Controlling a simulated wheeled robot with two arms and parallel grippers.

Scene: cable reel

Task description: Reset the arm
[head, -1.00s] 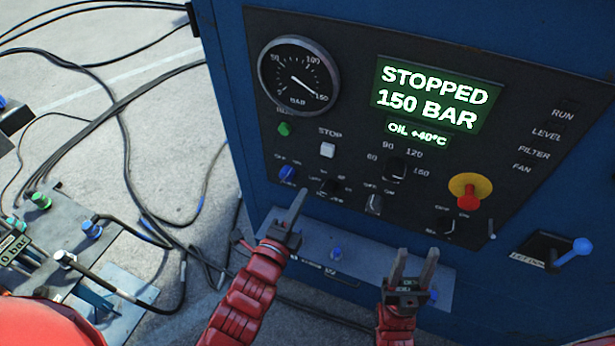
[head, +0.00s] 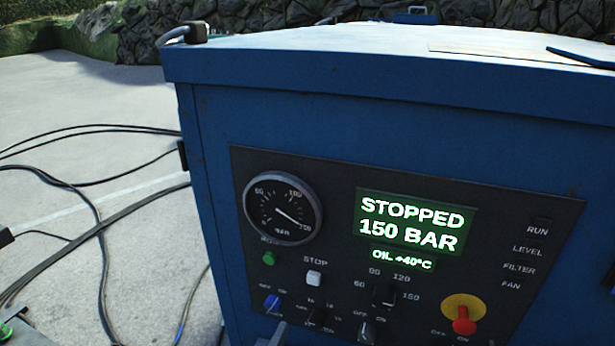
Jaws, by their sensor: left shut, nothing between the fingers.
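I cannot tell whether the tips touch the panel. My right gripper is out of view. The black control panel (head: 345,210) has a round gauge (head: 283,208) and a green display (head: 414,222) reading STOPPED 150 BAR. A green button (head: 269,258), a white button (head: 314,278) and a red knob on yellow (head: 464,324) also show.
The panel is on the front of a blue cabinet (head: 330,110) with a pale top. Black cables (head: 90,215) lie on the concrete to the left. A stone wall (head: 250,32) stands behind. The ground at upper left is open.

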